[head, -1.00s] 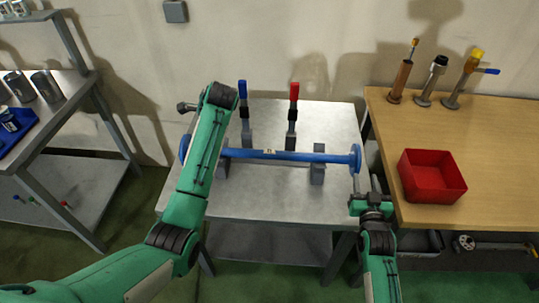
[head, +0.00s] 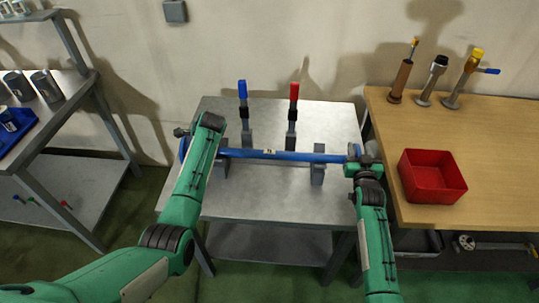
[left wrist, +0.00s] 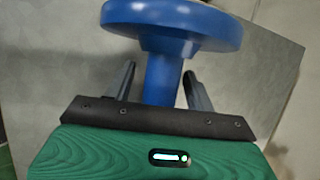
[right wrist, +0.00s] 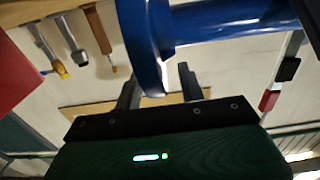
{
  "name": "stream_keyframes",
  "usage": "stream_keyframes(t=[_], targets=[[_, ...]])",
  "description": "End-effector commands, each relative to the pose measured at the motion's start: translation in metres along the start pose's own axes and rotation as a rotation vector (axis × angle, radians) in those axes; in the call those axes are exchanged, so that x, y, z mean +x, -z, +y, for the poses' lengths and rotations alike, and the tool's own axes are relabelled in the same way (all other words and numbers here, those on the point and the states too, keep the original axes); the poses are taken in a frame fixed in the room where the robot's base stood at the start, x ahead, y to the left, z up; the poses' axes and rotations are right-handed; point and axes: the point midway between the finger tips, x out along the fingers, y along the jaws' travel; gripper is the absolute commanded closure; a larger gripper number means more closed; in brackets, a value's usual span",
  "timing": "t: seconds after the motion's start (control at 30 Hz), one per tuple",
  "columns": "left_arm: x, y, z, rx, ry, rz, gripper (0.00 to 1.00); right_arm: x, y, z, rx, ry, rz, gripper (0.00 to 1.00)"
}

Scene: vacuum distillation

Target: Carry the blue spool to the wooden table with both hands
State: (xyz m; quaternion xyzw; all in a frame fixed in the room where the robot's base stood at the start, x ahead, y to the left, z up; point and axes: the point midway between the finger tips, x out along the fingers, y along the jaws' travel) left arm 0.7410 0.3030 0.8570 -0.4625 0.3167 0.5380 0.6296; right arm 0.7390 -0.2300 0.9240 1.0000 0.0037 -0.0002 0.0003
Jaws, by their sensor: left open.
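The blue spool (head: 285,156) rests level across two grey supports (head: 317,174) on the metal table (head: 270,195). My left gripper (left wrist: 159,72) is open at the spool's left end, its fingers on either side of the shaft just inside the round flange (left wrist: 172,25). In the head view my left arm mostly hides that end. My right gripper (head: 362,158) is at the spool's right end. In the right wrist view its fingers (right wrist: 158,72) are apart, with the flange edge (right wrist: 140,45) near and partly between them. The wooden table (head: 490,150) stands right of the metal one.
A red bin (head: 432,176) sits on the wooden table's front left, with several upright tools (head: 434,80) at its back edge. Blue-handled (head: 243,100) and red-handled (head: 293,105) clamps stand behind the spool. A shelf with a blue tray (head: 18,130) is at left.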

Motion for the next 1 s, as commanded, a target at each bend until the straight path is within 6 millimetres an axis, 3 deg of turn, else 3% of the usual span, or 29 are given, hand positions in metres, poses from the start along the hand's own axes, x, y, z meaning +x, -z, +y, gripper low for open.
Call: stream_keyframes(t=[0.37,0.57,0.67,1.0], targets=[[0.0040,-0.0002,-0.0001,-0.001,0.000,0.000,0.45,0.0041,-0.0002,0.0002,0.000,0.000,-0.001,0.60],[0.0039,-0.0002,-0.0001,-0.001,0.000,0.000,0.82,0.0040,-0.0001,0.0002,0.000,0.000,-0.001,0.97],[0.0039,-0.0002,-0.0001,-0.001,0.000,0.000,1.00,0.0040,-0.0001,0.0002,0.000,0.000,-0.001,1.00],[0.0038,-0.0001,0.0000,0.000,0.000,0.000,1.00,0.0039,-0.0002,0.0001,0.000,0.000,-0.001,1.00]])
